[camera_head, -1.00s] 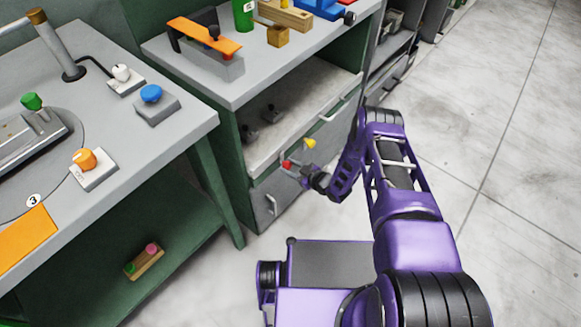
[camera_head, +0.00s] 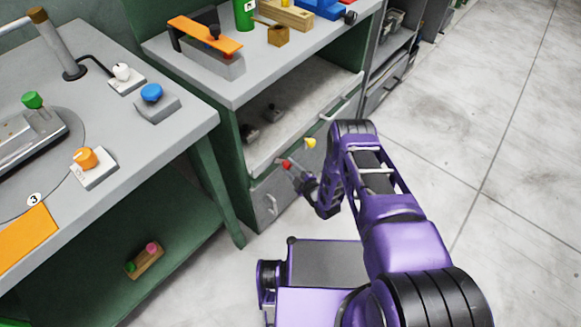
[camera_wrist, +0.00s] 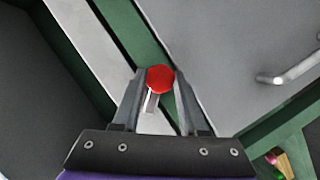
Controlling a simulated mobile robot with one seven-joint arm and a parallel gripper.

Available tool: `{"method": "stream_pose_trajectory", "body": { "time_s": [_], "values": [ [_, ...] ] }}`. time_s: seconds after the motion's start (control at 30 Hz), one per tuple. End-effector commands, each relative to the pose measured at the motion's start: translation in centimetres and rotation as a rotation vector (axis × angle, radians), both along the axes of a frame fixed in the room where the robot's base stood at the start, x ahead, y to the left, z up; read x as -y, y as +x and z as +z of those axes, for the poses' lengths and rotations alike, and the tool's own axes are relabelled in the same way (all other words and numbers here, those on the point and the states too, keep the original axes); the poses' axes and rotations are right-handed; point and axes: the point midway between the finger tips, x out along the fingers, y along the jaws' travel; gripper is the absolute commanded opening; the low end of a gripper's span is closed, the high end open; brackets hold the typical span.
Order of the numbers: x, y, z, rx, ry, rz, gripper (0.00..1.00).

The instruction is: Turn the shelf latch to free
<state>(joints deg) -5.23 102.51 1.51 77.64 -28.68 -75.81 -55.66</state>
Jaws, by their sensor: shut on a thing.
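A red knob (camera_head: 286,163) shows at the front edge of the shelf unit under the middle bench, and I take it to be on the shelf latch. In the wrist view the red knob (camera_wrist: 160,79) lies between my two fingertips. A pale lever part (camera_wrist: 151,101) shows just below it. My gripper (camera_wrist: 159,85) is shut on the red knob. In the head view my gripper (camera_head: 291,170) is small and partly hidden by my arm. The latch's setting cannot be read.
A yellow knob (camera_head: 310,143) is close to the right of the red one. A grey drawer (camera_head: 270,203) with a handle lies below the shelf (camera_head: 298,110). A green bench (camera_head: 205,130) stands at left. The floor at right is clear.

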Motion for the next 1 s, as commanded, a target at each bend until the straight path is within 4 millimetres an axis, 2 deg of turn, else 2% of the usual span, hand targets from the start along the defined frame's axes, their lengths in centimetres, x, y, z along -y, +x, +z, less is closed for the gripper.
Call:
{"method": "stream_pose_trajectory", "body": {
  "time_s": [0.6, 1.0],
  "values": [
    [-0.13, -0.24, -0.45, 0.451, -0.352, 0.004, 0.00],
    [-0.08, -0.19, -0.55, 0.640, -0.499, 0.002, 0.00]
  ]
}}
